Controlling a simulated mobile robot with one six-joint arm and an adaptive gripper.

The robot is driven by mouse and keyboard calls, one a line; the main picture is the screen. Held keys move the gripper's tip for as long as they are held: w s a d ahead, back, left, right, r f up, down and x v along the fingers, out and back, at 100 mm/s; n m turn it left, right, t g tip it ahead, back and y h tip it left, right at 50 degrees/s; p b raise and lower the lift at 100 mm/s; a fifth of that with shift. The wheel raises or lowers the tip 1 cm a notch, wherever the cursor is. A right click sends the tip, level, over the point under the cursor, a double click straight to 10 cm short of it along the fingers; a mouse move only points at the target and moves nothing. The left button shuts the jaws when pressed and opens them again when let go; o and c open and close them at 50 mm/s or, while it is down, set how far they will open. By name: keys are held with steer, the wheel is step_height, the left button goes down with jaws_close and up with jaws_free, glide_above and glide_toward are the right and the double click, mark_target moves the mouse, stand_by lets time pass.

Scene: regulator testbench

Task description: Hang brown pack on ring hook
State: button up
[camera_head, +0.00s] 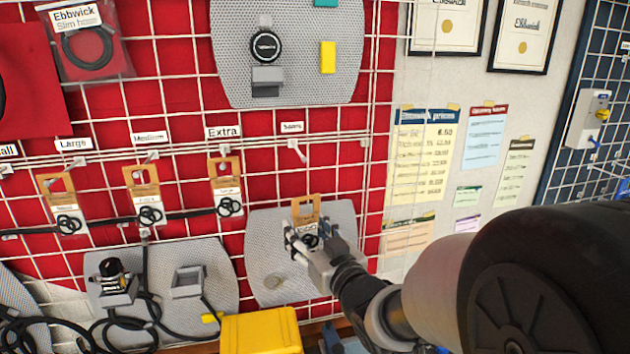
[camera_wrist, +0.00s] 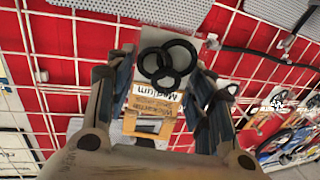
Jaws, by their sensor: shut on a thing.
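The brown pack (camera_head: 306,207), a brown card with a hanging hole, is in my gripper (camera_head: 313,241). In the wrist view my gripper (camera_wrist: 163,88) has a finger on each side of the pack (camera_wrist: 152,126). The pack carries black rings and an upside-down label that seems to read "Medium". An empty hook (camera_head: 297,151) sticks out of the wire grid under a small label that I cannot read clearly. The pack is below this hook and apart from it in the head view.
Similar brown packs hang left under "Large" (camera_head: 62,205), "Medium" (camera_head: 147,197) and "Extra" (camera_head: 226,187). A grey pegboard plate (camera_head: 265,230) lies behind my gripper. Another grey plate (camera_head: 335,60) is above the hook. A yellow box (camera_head: 262,333) stands below.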

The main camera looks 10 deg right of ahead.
steer(key=shift+n+y, duration=0.3)
steer(key=shift+y, duration=0.1)
steer(key=s+r, duration=0.1)
steer(key=r, duration=0.2)
steer(key=s+r+p, duration=0.1)
steer(key=r, duration=0.2)
steer(key=s+r+p, duration=0.1)
steer(key=s+r, duration=0.1)
steer(key=shift+d+r, duration=0.25)
steer(key=shift+r, duration=0.15)
steer(key=w+f, duration=0.1)
steer(key=w, duration=0.9)
steer(key=shift+f, duration=0.3)
steer(key=shift+b, duration=0.3)
steer(key=o, duration=1)
steer(key=shift+c, duration=0.2)
